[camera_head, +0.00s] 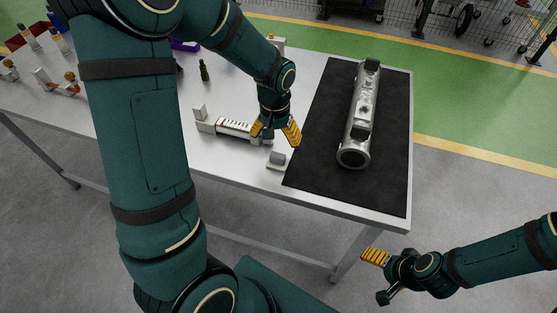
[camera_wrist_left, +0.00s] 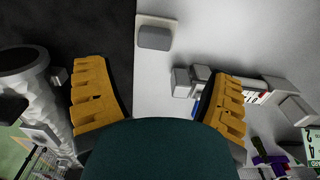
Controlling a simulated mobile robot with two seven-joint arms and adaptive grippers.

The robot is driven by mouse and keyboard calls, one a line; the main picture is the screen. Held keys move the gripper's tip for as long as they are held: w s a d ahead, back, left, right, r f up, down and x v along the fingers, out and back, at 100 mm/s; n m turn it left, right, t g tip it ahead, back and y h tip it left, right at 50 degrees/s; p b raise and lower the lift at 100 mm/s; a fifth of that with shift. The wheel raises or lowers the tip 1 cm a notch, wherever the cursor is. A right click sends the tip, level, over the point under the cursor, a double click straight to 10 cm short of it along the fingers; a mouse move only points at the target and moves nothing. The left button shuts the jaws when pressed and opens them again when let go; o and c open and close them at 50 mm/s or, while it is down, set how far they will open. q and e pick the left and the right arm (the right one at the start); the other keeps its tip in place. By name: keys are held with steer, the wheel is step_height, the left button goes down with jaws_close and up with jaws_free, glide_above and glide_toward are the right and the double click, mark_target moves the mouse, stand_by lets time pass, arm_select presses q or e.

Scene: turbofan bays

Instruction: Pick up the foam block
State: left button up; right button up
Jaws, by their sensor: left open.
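A small grey block (camera_head: 278,158), which looks like the foam block, sits on a thin white base near the table's front edge, left of the black mat. It also shows in the left wrist view (camera_wrist_left: 155,38) at the top, beyond the fingertips. My left gripper (camera_head: 276,136) is open and empty, its yellow-padded fingers pointing down just behind the block in the head view. In the left wrist view the fingers (camera_wrist_left: 160,78) are wide apart, with bare table between them. My right gripper (camera_head: 372,278) is off the table at lower right, its fingers apart and empty.
A metal cylinder (camera_head: 355,145) lies on the black mat (camera_head: 310,165) to the right. A white and grey caliper-like tool (camera_head: 233,128) lies left of my left gripper.

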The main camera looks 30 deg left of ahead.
mark_target(278, 155)
arm_select(q)
step_height(278, 155, down, 3)
steer(key=shift+w+r, duration=0.1)
steer(key=shift+r, duration=0.05)
steer(key=shift+s+d+f+b, duration=0.15)
steer(key=shift+f+b, duration=0.25)
steer(key=shift+f, duration=1.05)
steer(key=shift+s+d+f+b, duration=0.1)
steer(key=shift+d+f+b, duration=0.25)
steer(key=shift+f, duration=1.05)
steer(key=shift+a, duration=0.1)
steer(key=c, duration=1.3)
